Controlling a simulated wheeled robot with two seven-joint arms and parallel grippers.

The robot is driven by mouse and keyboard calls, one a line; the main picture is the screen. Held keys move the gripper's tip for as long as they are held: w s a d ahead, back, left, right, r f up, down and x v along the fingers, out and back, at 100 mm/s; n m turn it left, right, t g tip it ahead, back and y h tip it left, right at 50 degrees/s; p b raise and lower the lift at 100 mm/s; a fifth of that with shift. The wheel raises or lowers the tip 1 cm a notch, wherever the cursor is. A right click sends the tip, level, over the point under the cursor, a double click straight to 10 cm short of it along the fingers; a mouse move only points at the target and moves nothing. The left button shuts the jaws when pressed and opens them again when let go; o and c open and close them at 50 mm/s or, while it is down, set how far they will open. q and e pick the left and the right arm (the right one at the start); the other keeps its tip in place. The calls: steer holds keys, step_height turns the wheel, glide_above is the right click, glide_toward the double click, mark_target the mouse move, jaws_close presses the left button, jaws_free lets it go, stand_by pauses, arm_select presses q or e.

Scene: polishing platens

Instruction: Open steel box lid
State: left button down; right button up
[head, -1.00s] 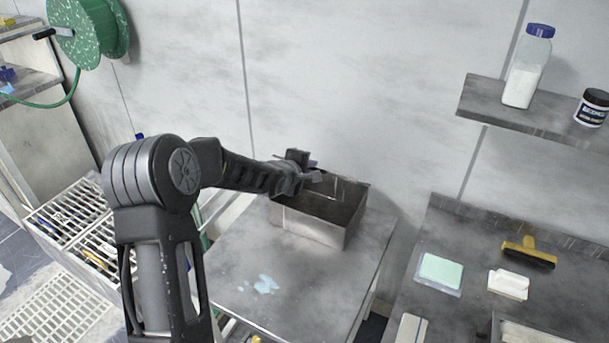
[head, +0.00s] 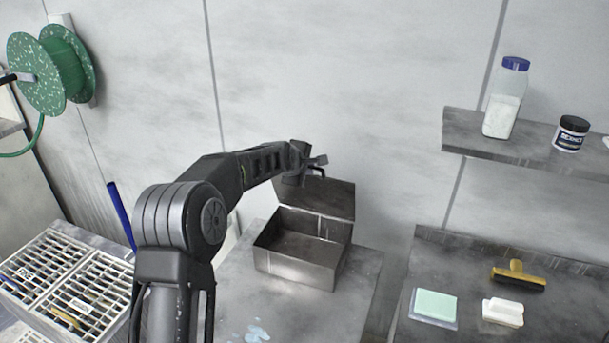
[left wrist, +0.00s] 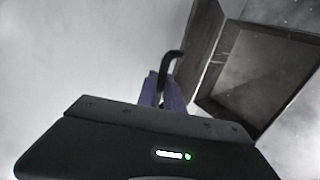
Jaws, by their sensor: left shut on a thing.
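The steel box (head: 300,262) stands on the metal table, and its inside shows dark and empty-looking. Its lid (head: 325,197) is raised and leans back at the rear side of the box. My left gripper (head: 314,168) is at the upper left edge of the lid, shut on a part of it. In the left wrist view the purple fingers (left wrist: 165,92) close around a dark hooked piece, with the lid (left wrist: 203,45) and the open box (left wrist: 262,70) to the right. Exactly how the fingers meet the lid is hard to see. My right gripper is not in view.
The metal table (head: 230,290) has a pale blue smear in front of the box. A wall shelf (head: 465,138) holds a jar of white powder (head: 503,100) and a black-capped tub (head: 570,134). The right bench (head: 450,260) carries a green pad, a white block and a yellow-handled scraper.

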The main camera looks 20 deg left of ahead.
arm_select(q)
steer(key=shift+w+r, duration=0.1)
steer(key=shift+w, duration=0.2)
steer(key=c, duration=1.5)
jaws_free()
steer(key=shift+d, duration=0.1)
steer(key=shift+s, duration=0.25)
